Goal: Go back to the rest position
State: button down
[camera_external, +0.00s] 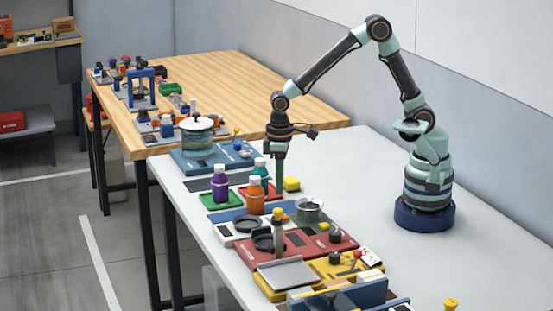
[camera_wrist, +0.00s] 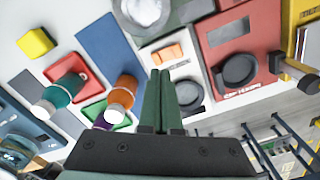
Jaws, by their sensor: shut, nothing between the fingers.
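My gripper (camera_external: 279,190) hangs from my arm, pointing down over the white table (camera_external: 370,170). In the external view it is behind and to the right of the orange bottle (camera_external: 256,197) and the teal bottle (camera_external: 260,174). In the wrist view my gripper (camera_wrist: 160,73) shows two green fingers pressed together with nothing between them. My arm is bent high and reaches out to the left from its base. I cannot tell the exact height of the fingertips above the table.
A purple bottle (camera_external: 220,185), yellow block (camera_external: 292,184), metal bowl (camera_external: 309,207) and lidded glass pot (camera_external: 197,140) stand near my gripper. A red panel (camera_external: 320,247) lies farther forward. The table is clear between these things and my base. A wooden table (camera_external: 240,85) stands behind.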

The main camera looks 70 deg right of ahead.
jog(key=shift+r, duration=0.65)
jog(key=s+d+r+m+t, duration=0.1)
jog(key=s+d+r+t, duration=0.1)
jog(key=d+r, duration=0.5)
jog(key=s+d+r+m+t, duration=0.2)
jog(key=s+d+r, duration=0.3)
jog(key=d, duration=0.5)
jog(key=shift+s+r+t, duration=0.2)
jog(key=shift+r+t, duration=0.6)
jog(key=shift+r, duration=0.4)
jog(key=shift+d, duration=0.1)
